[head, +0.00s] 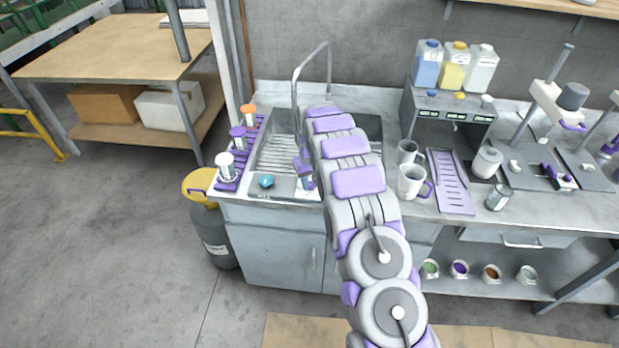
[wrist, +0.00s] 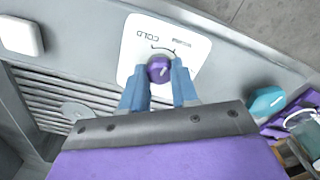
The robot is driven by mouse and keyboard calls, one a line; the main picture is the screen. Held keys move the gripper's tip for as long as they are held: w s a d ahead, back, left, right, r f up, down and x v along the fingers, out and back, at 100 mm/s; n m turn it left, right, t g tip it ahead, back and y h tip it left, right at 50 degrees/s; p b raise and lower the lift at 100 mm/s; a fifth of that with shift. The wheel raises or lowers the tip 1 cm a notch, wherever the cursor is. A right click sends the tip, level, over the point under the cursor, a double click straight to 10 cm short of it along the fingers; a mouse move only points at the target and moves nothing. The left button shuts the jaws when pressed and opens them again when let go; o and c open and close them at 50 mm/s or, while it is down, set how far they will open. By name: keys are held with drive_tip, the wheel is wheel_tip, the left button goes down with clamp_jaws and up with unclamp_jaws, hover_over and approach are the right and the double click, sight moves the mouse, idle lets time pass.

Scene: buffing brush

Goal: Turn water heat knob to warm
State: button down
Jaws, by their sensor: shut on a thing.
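The purple water heat knob (wrist: 158,70) is on a white plate (wrist: 133,50) in the wrist view. The plate has a curved arrow above the knob, with COLD at its left and smaller lettering, which looks like WARM, at its right. The lettering appears upside down. The knob's pointer is too small to read surely. My gripper (wrist: 159,75) has its blue fingers closed on either side of the knob.
A teal object (head: 266,181) lies on the counter left of my gripper, also seen in the wrist view (wrist: 267,102). The sink (head: 275,155) and tall faucet (head: 296,80) are behind it.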

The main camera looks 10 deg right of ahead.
sight(310, 183)
drive_tip(key=shift+m+p, duration=0.4)
drive_tip(key=shift+m, duration=0.7)
drive_tip(key=shift+s+f, duration=0.1)
drive_tip(key=c, duration=0.9)
unclamp_jaws()
drive_tip(key=shift+o, duration=0.2)
wheel_tip(310, 183, up, 17)
drive_tip(key=p, duration=0.1)
drive_tip(key=shift+r+p, duration=0.2)
drive_tip(key=shift+p, duration=0.15)
